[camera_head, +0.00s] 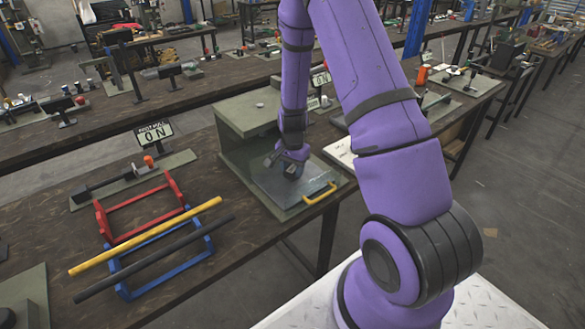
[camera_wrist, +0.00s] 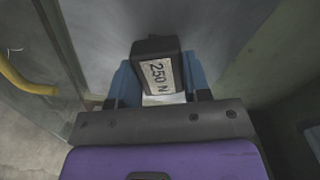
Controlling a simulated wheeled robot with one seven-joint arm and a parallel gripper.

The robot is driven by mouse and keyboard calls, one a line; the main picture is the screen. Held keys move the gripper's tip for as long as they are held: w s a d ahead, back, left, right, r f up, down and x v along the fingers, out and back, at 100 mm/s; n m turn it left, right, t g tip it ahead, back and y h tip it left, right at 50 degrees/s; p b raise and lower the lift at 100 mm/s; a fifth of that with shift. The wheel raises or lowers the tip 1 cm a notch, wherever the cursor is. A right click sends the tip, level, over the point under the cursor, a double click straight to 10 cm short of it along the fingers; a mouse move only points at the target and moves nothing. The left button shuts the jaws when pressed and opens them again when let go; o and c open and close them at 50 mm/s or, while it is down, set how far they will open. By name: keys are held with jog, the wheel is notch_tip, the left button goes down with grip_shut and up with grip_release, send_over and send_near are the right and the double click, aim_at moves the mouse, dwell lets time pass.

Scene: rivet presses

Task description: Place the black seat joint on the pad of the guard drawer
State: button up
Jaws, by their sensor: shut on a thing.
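My gripper (camera_head: 290,163) is low over the pulled-out guard drawer (camera_head: 273,192), a grey metal plate with a yellow handle (camera_head: 321,194) at its front. In the wrist view, the blue fingers of my gripper (camera_wrist: 158,82) are shut on a black block (camera_wrist: 152,46) with a white "250 N" label, which I take for the black seat joint. The drawer surface (camera_wrist: 100,25) lies behind the block, and the yellow handle (camera_wrist: 28,78) is at the left. I cannot tell whether the block touches the drawer. I cannot make out the pad; my gripper may hide it.
The green-grey guard housing (camera_head: 246,113) stands behind the drawer.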

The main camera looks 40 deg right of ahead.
jog(key=o, duration=0.9)
jog(key=shift+f, duration=0.1)
notch_tip(320, 180, up, 12)
notch_tip(320, 180, up, 12)
jog(key=n+t, duration=0.1)
jog(key=n, duration=0.2)
send_over(292, 168)
jog(key=s+a, duration=0.4)
jog(key=s+a+r+n+t, duration=0.1)
jog(key=s+a+r+n, duration=0.2)
jog(key=s+r, duration=0.2)
jog(key=s+a+r+n+t, duration=0.1)
jog(key=s+a+r+n, duration=0.2)
jog(key=s+r, duration=0.3)
jog(key=s+a+r+n+t, duration=0.2)
jog(key=s+r, duration=0.4)
jog(key=s, duration=0.5)
jog(key=shift+s+a+n, duration=0.4)
jog(key=shift+a+n, duration=0.1)
jog(key=shift+n, duration=0.6)
